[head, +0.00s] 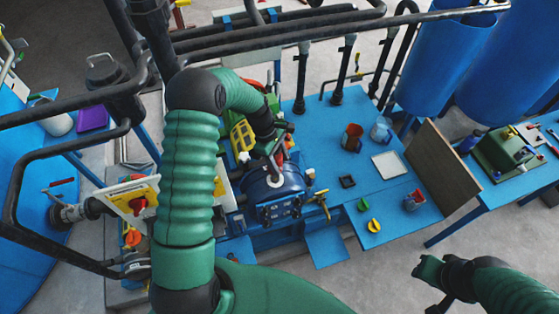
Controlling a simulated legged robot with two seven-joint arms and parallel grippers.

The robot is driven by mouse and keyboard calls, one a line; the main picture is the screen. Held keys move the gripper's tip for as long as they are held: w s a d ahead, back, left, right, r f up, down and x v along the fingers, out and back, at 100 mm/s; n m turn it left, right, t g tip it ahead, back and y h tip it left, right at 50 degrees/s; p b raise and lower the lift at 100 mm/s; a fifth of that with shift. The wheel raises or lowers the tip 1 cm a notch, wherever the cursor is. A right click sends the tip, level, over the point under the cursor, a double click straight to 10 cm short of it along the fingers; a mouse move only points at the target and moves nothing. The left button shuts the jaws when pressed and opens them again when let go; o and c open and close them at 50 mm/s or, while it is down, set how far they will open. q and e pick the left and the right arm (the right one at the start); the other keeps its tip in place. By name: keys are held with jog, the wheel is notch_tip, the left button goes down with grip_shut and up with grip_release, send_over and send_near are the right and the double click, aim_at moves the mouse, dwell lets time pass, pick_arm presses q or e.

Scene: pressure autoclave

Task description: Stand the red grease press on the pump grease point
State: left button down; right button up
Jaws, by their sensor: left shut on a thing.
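My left arm comes up from the bottom left and bends over the blue table. My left gripper (276,148) is above the blue round machine (262,190) and shut on a small red thing, which I take to be the red grease press (280,157). The gripper's dark fingers hide most of it, so its tilt is unclear. I cannot make out the pump grease point or tell whether the press touches anything below. My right gripper (428,270) is at the bottom right, over the floor and away from the table. Its finger gap is not clear.
The blue table (325,180) holds a dark red cup (352,138), a white tray (389,165), a small black tray (347,182) and yellow and green pieces. A brown board (440,170) stands at its right edge. Dark pipes (280,35) cross above and behind.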

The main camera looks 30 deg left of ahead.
pick_arm(q)
jog(key=shift+f+b, duration=0.8)
jog(key=shift+f, duration=0.45)
jog(key=c, duration=0.6)
grip_release()
jog(key=b+v, duration=0.3)
jog(key=v, duration=1.4)
jog(key=shift+b, duration=0.35)
jog(key=shift+f, duration=0.1)
